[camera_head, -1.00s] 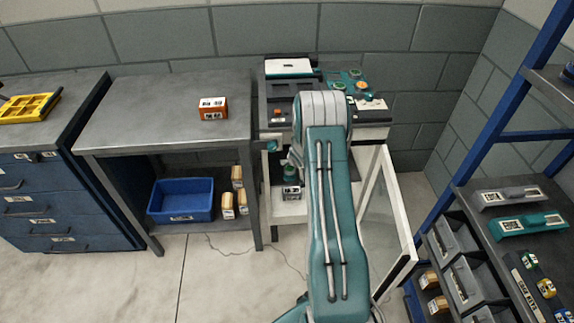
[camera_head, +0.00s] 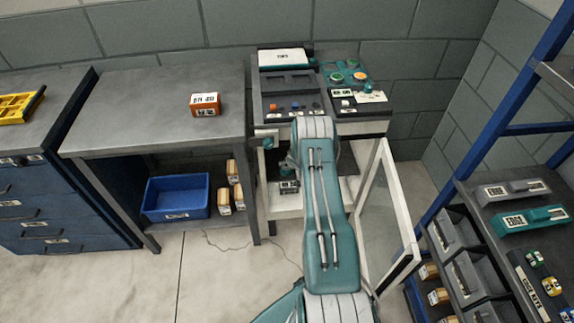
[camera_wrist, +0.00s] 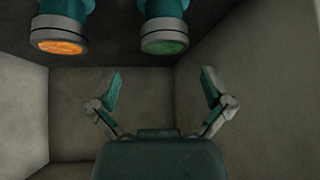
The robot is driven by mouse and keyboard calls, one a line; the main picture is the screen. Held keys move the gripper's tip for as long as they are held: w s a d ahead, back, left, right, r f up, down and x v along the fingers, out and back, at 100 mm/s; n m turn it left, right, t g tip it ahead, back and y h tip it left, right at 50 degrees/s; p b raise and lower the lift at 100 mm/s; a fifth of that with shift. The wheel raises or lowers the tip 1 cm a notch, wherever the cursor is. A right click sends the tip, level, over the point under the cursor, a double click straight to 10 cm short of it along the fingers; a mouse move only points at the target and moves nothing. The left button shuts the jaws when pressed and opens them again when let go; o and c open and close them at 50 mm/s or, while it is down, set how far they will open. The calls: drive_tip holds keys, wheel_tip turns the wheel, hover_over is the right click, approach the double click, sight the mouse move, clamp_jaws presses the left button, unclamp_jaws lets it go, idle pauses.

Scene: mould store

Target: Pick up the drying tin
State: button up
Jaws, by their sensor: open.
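In the wrist view my gripper (camera_wrist: 162,80) is open, its two fingers apart with nothing between them. Two teal cylinders with metal rims stand at the top edge of that view: one with an orange end face (camera_wrist: 62,46) at the left, one with a green end face (camera_wrist: 164,45) near the middle. Both lie beyond the fingertips in the picture and are cut off by the frame. No readable label shows which, if either, is the drying tin. In the head view my arm reaches into the open white cabinet (camera_head: 284,208), and my gripper is hidden there.
The cabinet's glazed door (camera_head: 402,256) stands open at the right. A small dark labelled item (camera_head: 289,187) sits inside, left of my arm. A grey bench (camera_head: 150,110) with an orange box (camera_head: 205,105) is at the left. A blue-framed rack (camera_head: 515,130) stands at the right.

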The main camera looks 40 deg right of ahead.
drive_tip(key=shift+a+x, duration=0.15)
drive_tip(key=shift+x, duration=0.85)
drive_tip(key=shift+a+x, duration=0.15)
drive_tip(key=shift+x, duration=0.85)
drive_tip(key=shift+w+d+f, duration=0.1)
drive_tip(key=shift+w+f, duration=0.1)
drive_tip(key=c, duration=1.1)
